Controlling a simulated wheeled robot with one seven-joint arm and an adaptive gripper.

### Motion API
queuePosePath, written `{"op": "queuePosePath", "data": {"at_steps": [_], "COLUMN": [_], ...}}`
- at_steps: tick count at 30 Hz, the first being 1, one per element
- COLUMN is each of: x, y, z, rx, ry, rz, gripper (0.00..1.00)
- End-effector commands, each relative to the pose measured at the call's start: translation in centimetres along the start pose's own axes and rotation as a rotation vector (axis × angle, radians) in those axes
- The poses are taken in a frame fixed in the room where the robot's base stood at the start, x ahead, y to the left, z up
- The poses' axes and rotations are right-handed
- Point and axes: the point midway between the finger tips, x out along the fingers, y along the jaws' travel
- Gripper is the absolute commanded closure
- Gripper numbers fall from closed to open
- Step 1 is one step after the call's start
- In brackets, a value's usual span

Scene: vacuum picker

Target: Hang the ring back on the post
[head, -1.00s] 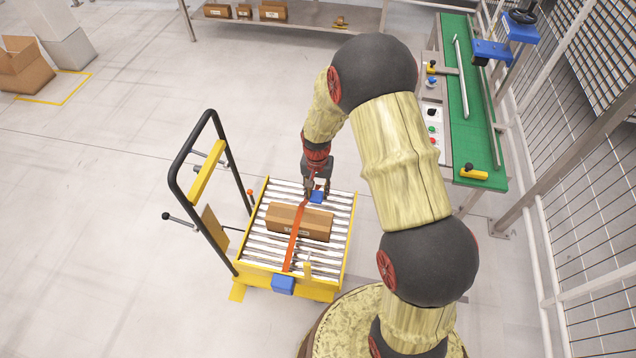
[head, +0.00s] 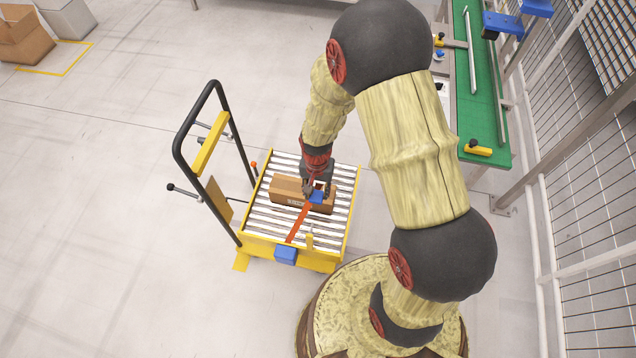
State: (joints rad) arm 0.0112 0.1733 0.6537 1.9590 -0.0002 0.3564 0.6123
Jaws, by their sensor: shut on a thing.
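My gripper (head: 317,188) is shut on a blue piece (head: 317,197) at the end of an orange strap (head: 299,223). It holds the piece over the cardboard box (head: 285,190) on the roller cart; I cannot tell whether it touches the box. The strap runs from there down to the front of the cart, near a blue block (head: 286,255).
The cart's yellow frame (head: 262,247) holds bare rollers around the box. A black push handle (head: 178,150) with a yellow bar rises at its left. A green-topped bench (head: 483,90) and mesh fence are at right. The floor at left is open.

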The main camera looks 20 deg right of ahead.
Motion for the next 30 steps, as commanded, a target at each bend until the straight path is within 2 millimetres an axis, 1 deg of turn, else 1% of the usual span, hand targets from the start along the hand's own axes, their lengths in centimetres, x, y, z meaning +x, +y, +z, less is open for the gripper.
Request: {"op": "queuePosePath", "data": {"at_steps": [5, 14, 17, 20, 23, 26, 30], "x": [0.0, 0.0, 0.0, -0.2, -1.1, -2.5, -5.0], "y": [0.1, 0.1, 0.2, 0.5, -0.2, -1.5, -3.8], "z": [0.8, 1.0, 1.1, 1.4, 0.5, -1.2, -4.5], "rx": [0.0, -0.002, -0.033, -0.123, -0.26, -0.41, -0.584], "ry": [0.0, 0.001, 0.0, 0.002, 0.005, 0.006, 0.007], "rz": [0.0, 0.0, 0.0, -0.001, -0.003, -0.002, -0.002], "gripper": [0.98, 0.98, 0.98, 0.98, 0.98, 0.98, 0.98]}}
